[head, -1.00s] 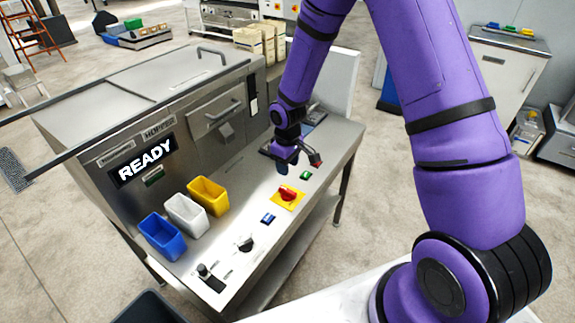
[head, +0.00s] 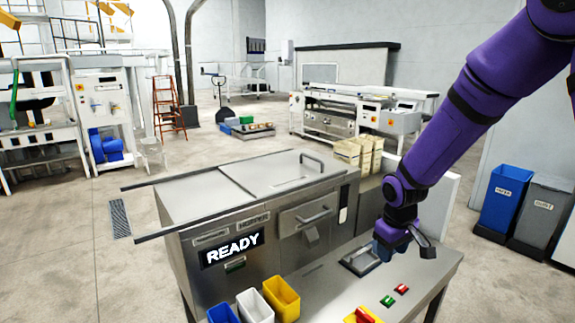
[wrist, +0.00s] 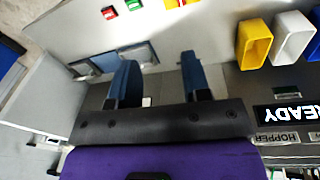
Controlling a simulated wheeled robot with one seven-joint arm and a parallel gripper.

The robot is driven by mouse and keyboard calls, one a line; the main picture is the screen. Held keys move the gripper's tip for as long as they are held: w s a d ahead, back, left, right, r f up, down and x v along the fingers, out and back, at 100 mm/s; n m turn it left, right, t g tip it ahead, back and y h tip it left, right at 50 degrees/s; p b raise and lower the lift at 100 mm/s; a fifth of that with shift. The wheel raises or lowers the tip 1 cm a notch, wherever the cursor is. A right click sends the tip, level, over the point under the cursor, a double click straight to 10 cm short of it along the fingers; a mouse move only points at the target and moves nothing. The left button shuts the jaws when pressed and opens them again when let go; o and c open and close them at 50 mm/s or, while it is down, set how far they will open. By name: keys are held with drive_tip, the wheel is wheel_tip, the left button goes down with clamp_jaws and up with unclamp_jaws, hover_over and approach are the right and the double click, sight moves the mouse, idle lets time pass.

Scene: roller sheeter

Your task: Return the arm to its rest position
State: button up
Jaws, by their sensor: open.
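My purple arm reaches in from the upper right in the head view. My gripper (head: 392,250) hangs above the steel worktop (head: 330,290) of the machine, close to the tray recess in it. In the wrist view my gripper (wrist: 158,78) has its two dark blue fingers apart, with nothing seen between them. The machine's hopper (head: 270,175) has its lid closed, and its display (head: 232,248) reads READY.
Blue, white and yellow bins (head: 281,298) stand at the worktop's front. Green and red buttons (head: 401,289) and a red knob on a yellow plate (head: 362,315) lie right of them. Cartons (head: 358,155) stand behind. Blue and grey waste bins (head: 505,200) are at the right.

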drive_tip(key=s+d+r+m+t, duration=0.1)
drive_tip(key=s+d+r, duration=0.1)
drive_tip(key=s+r, duration=0.45)
drive_tip(key=s+d+r+m+t, duration=0.15)
drive_tip(key=s+r, duration=0.25)
drive_tip(key=r, duration=0.6)
drive_tip(key=s+r+m, duration=0.1)
drive_tip(key=s+r, duration=0.3)
drive_tip(key=s, duration=0.4)
drive_tip(key=s+r+m+t, duration=0.1)
drive_tip(key=s+r, duration=0.3)
drive_tip(key=s, duration=0.4)
drive_tip(key=shift+s+d+m+y, duration=0.3)
drive_tip(key=shift+s+d+m, duration=0.1)
drive_tip(key=shift+d+m, duration=0.05)
drive_tip(key=shift+t, duration=0.25)
